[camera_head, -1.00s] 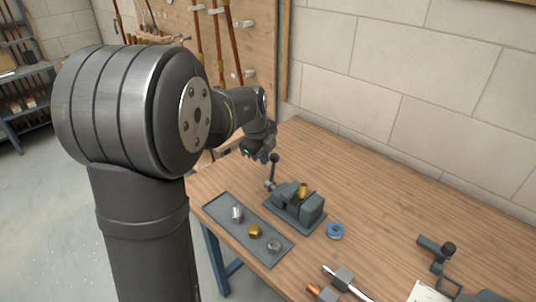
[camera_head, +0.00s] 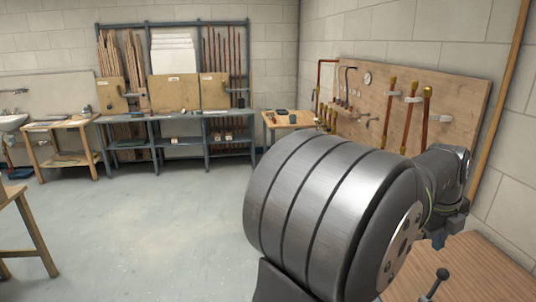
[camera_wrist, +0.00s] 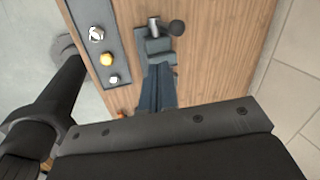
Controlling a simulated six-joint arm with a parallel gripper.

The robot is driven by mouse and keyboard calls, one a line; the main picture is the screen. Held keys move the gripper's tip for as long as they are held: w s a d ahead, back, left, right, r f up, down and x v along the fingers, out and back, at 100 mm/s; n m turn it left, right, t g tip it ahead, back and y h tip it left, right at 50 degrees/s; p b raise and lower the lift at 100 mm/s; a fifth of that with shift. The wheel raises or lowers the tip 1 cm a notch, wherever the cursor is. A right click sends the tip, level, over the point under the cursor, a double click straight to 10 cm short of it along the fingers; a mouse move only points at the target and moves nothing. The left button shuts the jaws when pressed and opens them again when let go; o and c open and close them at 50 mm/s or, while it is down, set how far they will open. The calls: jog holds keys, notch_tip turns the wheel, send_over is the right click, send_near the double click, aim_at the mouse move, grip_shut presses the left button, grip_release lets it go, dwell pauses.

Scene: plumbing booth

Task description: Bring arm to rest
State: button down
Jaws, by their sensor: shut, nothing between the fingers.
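My gripper (camera_wrist: 158,88) is shut and empty in the wrist view, its two fingers together above the workbench (camera_wrist: 215,50). In the head view my arm fills the lower right, and my gripper (camera_head: 439,240) shows small and partly hidden beyond it, above the bench (camera_head: 475,272). The grey vise (camera_wrist: 153,47) lies just past the fingertips in the wrist view, partly covered by them. I cannot tell the height between them. Only the vise's ball-ended handle (camera_head: 440,276) shows in the head view.
A dark tray (camera_wrist: 84,10) with silver and brass fittings lies left of the vise. A wooden pipe board (camera_head: 462,95) stands along the right wall. Open floor (camera_head: 160,220) lies left of my arm, with shelving and benches at the back.

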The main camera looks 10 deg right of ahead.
jog(key=x, duration=1.2)
jog(key=shift+w, duration=0.3)
jog(key=shift+r, duration=0.1)
